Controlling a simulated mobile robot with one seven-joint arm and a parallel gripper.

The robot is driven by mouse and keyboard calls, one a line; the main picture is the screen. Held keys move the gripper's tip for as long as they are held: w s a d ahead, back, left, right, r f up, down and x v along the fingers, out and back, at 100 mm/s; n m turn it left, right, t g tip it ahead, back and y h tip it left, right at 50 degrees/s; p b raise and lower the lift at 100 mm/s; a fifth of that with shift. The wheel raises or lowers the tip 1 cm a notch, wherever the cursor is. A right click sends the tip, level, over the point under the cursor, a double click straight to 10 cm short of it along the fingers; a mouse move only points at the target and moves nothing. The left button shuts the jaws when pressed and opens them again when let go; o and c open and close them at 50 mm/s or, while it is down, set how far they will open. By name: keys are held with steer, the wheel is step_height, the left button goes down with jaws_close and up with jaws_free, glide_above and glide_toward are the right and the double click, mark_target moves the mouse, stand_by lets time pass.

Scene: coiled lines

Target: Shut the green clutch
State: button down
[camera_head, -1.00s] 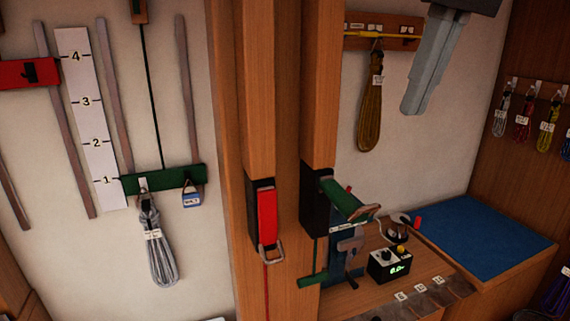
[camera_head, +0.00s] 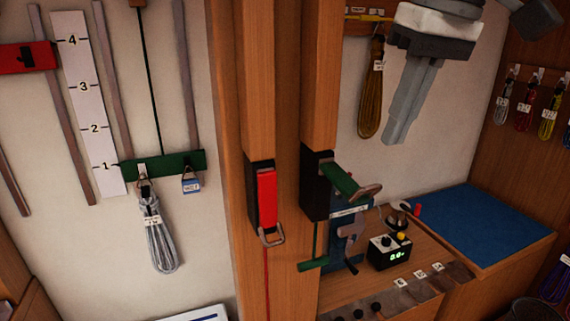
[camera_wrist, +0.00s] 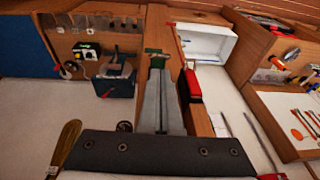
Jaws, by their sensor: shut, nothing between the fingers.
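The green clutch (camera_head: 345,181) is on the right wooden post, a black housing with its green lever sticking out to the right, away from the housing. My gripper (camera_head: 395,138) is up and to the right of the lever in the head view, apart from it, fingers pointing down, shut and empty. In the wrist view my closed gripper (camera_wrist: 157,68) covers the middle, and a green part (camera_wrist: 156,52) shows just past its fingertips. The fingers hide most of the clutch there.
The red clutch (camera_head: 267,198) on the left post has its lever flat against its housing. Below right are a small black display box (camera_head: 389,252) and a blue-topped bench (camera_head: 490,225). A brown coiled line (camera_head: 371,95) hangs behind, left of my gripper.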

mark_target(373, 186)
steer(key=x, duration=0.6)
steer(key=shift+f, duration=0.35)
steer(key=shift+f+b, duration=0.2)
steer(key=shift+b, duration=0.25)
step_height(373, 186, down, 11)
steer(key=t+y+b, duration=0.3)
steer(key=t+b, duration=0.5)
steer(key=b, duration=1.7)
steer(key=w+a+f+t+b, duration=0.2)
steer(key=w+f+b, duration=0.4)
steer(key=b, duration=0.4)
steer(key=shift+n+y, duration=0.3)
